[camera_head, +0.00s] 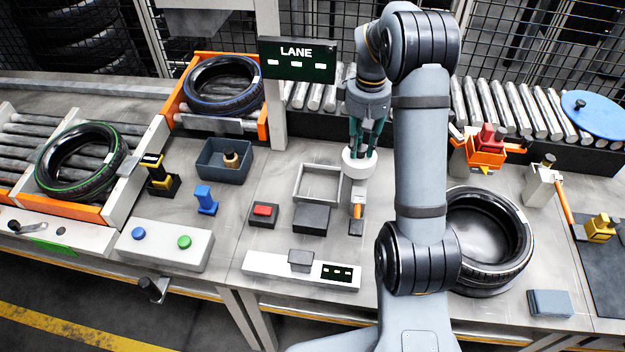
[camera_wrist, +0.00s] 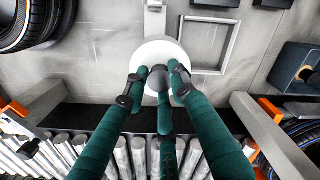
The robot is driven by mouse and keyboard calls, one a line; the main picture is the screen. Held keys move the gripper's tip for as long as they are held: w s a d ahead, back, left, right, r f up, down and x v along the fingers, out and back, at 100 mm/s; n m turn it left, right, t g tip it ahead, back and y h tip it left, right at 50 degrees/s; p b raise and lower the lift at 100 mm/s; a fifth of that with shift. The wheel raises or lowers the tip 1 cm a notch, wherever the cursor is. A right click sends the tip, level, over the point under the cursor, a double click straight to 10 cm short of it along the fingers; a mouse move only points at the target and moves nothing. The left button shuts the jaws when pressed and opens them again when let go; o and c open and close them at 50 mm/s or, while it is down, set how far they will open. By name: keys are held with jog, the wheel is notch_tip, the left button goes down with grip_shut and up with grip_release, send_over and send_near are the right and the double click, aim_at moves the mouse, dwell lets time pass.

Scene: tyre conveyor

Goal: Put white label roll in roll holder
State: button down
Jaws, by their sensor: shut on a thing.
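The white label roll (camera_head: 357,166) is held in my gripper (camera_head: 364,144), above the worktable near the middle of the head view. In the wrist view the roll (camera_wrist: 150,52) is a white disc with the three green fingers of my gripper (camera_wrist: 158,78) closed at its middle. A grey fixture (camera_head: 356,192) with an orange piece at its front stands just below the roll in the head view; it may be the roll holder, and the roll hides its top. I cannot tell whether the roll touches it.
A square metal frame (camera_head: 298,183) and a dark block (camera_head: 311,219) lie just left of the fixture. A tyre (camera_head: 489,232) lies to the right. The LANE sign (camera_head: 297,60) and roller conveyor (camera_head: 484,104) are behind. A blue-grey bin (camera_head: 205,164) stands left.

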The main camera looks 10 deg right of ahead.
jog(key=shift+w+a+f+p, duration=0.5)
jog(key=shift+w+a+f, duration=0.05)
jog(key=shift+a+f, duration=1.15)
jog(key=shift+w+a+f+p, duration=0.45)
jog(key=shift+w+a+f, duration=0.05)
jog(key=shift+a+f, duration=1.2)
jog(key=shift+w+a+f+p, duration=0.5)
jog(key=shift+w+a+f, duration=0.05)
jog(key=shift+a+f, duration=1.15)
jog(key=shift+d, duration=0.1)
jog(key=shift+f, duration=0.15)
jog(key=c, duration=1.9)
grip_release()
jog(key=shift+f, duration=0.1)
jog(key=o, duration=0.5)
jog(key=shift+c, duration=0.2)
jog(key=shift+r, duration=0.7)
notch_tip(320, 180, up, 11)
jog(key=shift+b, duration=0.4)
